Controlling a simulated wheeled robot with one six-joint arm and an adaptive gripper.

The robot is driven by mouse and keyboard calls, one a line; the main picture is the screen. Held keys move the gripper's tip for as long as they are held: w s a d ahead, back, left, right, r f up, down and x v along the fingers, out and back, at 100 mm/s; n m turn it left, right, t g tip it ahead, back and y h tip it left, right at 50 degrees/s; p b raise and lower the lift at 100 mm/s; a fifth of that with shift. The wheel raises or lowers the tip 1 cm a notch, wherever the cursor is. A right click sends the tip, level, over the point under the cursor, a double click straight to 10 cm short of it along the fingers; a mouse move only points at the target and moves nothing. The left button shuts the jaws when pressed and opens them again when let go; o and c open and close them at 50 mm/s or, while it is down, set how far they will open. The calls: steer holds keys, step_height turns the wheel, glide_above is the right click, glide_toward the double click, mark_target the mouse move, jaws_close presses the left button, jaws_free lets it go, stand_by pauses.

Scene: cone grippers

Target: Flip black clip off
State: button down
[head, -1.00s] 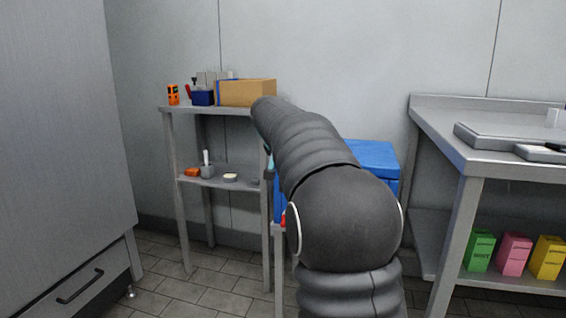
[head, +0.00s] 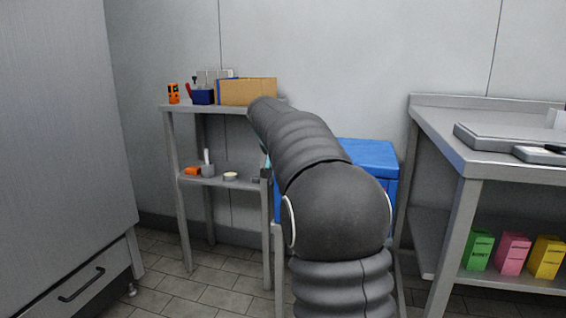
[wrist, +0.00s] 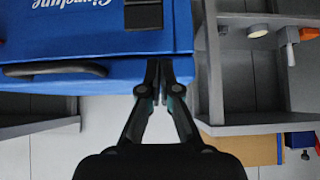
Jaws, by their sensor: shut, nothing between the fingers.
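The blue cooler (head: 372,155) stands between the shelf rack and the steel bench in the head view, partly hidden behind my arm. In the wrist view the cooler (wrist: 100,35) fills the upper left, its white lettering upside down. A black clip (wrist: 143,14) sits on its blue face at the top of that view, cut off by the frame edge. My gripper (wrist: 160,66) is shut and empty, its fingertips over the cooler's edge just below the clip in the picture. Whether the fingertips touch the cooler cannot be told. In the head view my gripper is mostly hidden by my arm.
A dark handle (wrist: 55,70) is on the cooler. The grey shelf rack (head: 230,184) stands close beside it, bearing small items and a cardboard box (head: 247,92). The steel bench (head: 500,163) is at right, with coloured boxes below. Tiled floor is open at the lower left.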

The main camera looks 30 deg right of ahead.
step_height(320, 180, up, 4)
steer(key=p, duration=0.4)
steer(key=s+a+f+b, duration=0.1)
steer(key=s+a+b, duration=0.1)
steer(key=s+a, duration=0.4)
steer(key=shift+s, duration=0.4)
steer(key=shift+f, duration=0.1)
